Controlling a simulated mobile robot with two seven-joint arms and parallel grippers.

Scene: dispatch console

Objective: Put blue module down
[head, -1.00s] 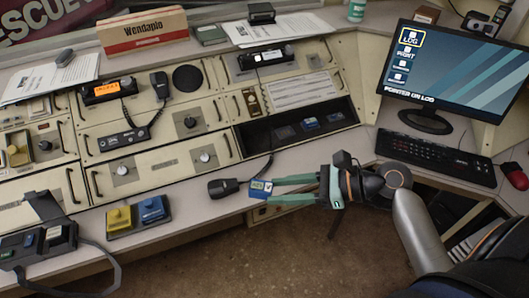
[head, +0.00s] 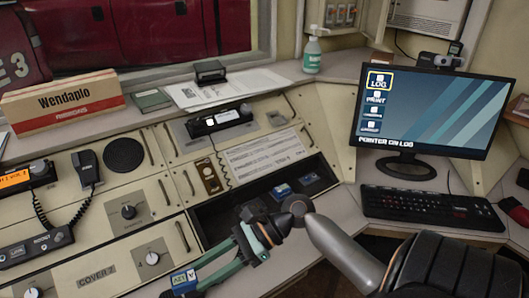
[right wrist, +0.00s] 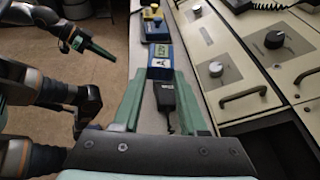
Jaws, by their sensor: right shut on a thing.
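The blue module (head: 184,281), with a green and white label, is at the bottom of the head view. My right gripper (head: 186,282) is shut on it, its green fingers reaching in from the right. In the right wrist view the blue module (right wrist: 160,70) is between the fingertips, over the narrow ledge; whether it touches the ledge I cannot tell.
An open dark bay (head: 215,217) in the console holds blue modules (head: 281,192). A blue knobbed box (right wrist: 157,30) and a yellow one (right wrist: 151,13) stand farther along the ledge. A monitor (head: 428,105) and keyboard (head: 430,207) are at the right.

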